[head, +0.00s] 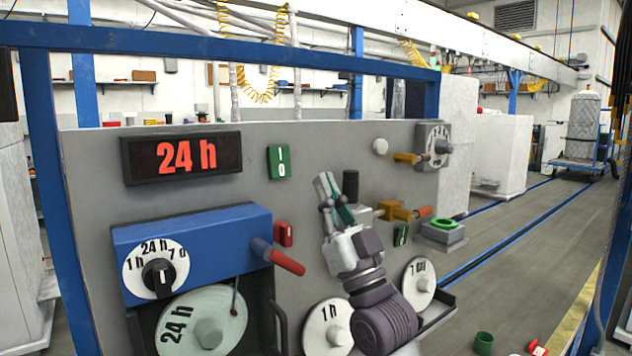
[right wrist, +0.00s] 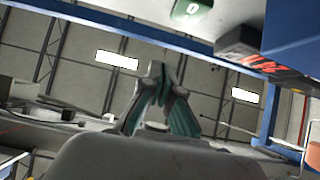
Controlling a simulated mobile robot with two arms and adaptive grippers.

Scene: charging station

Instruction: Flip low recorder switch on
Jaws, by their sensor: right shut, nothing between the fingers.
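A grey upright panel (head: 230,190) bears several switches. A green rocker switch (head: 278,162) marked I and 0 is high, right of the display; a green switch also shows at the top of the right wrist view (right wrist: 190,10). A red switch (head: 284,234) sits lower, by the blue recorder box (head: 190,235). A small green switch (head: 401,235) sits low on the right, just right of my arm. I cannot tell which is the low recorder switch. My right gripper (head: 325,184) is shut and empty in front of the panel, fingers pointing up, between the red and small green switches. My left gripper is out of view.
A 24 h display (head: 182,157) is at upper left. A red-handled lever (head: 286,262) and orange valve handles (head: 400,211) stick out from the panel. Discs marked 1 h (head: 318,338) and another (head: 420,275) flank my forearm. A blue frame surrounds the panel; open floor lies right.

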